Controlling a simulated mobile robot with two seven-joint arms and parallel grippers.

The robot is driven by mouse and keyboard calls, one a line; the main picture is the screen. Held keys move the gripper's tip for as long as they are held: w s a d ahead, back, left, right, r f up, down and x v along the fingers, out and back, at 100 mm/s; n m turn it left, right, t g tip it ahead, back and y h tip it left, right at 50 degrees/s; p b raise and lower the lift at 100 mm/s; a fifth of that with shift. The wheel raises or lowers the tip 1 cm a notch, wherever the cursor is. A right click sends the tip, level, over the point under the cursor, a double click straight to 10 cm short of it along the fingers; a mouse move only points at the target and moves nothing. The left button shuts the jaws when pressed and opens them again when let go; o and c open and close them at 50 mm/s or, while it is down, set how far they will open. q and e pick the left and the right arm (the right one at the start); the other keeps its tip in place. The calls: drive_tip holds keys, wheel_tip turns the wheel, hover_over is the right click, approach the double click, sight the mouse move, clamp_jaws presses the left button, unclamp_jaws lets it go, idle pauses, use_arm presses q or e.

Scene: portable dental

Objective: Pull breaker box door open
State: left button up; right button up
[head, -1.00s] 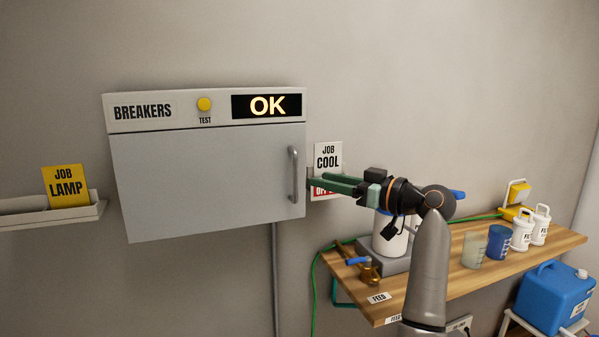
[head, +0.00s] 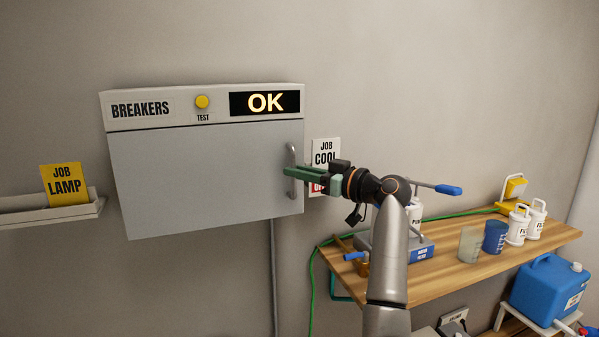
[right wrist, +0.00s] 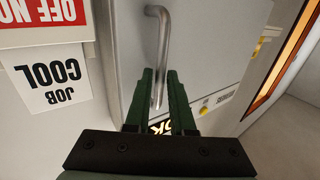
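The breaker box door (head: 200,180) is a flat grey panel on the wall, shut, below a strip marked BREAKERS with a lit OK display (head: 265,103). Its vertical metal handle (head: 292,170) is at the door's right side. My right gripper (head: 286,172) reaches it from the right with green fingers. In the right wrist view the fingers (right wrist: 163,95) are apart, with the handle bar (right wrist: 161,50) running down between them. A gap shows on at least one side, so the fingers are not closed on it. My left gripper is out of view.
A JOB COOL card (head: 326,151) is on the wall right of the box, close to my right gripper. A wooden shelf (head: 450,262) with cups and bottles is below right. A JOB LAMP card (head: 64,185) stands in a ledge (head: 50,212) at left.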

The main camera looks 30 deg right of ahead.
clamp_jaws()
idle(1.0)
